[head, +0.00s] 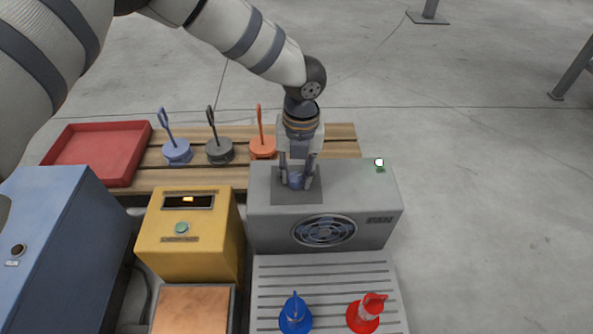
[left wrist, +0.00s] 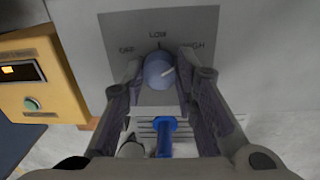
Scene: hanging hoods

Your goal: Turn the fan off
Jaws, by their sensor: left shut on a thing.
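The grey fan box (head: 270,230) stands in the middle of the head view, with a round fan grille (head: 324,231) on its front. A small lamp (head: 379,164) on its top right shows white and green. My left gripper (head: 297,184) points down over the dark plate on the box top. In the left wrist view, its fingers are shut on the blue-grey knob (left wrist: 158,70). The knob's white mark points up and right, toward the HIGH label (left wrist: 198,45). The LOW label (left wrist: 158,35) is above the knob and the OFF label (left wrist: 126,49) is left. My right gripper is not in view.
A yellow box (head: 190,255) stands left of the fan box, and a blue cabinet (head: 60,250) further left. Behind are a red tray (head: 100,152) and several hooked pieces on slats. Blue (head: 295,314) and red (head: 366,313) pieces stand in front.

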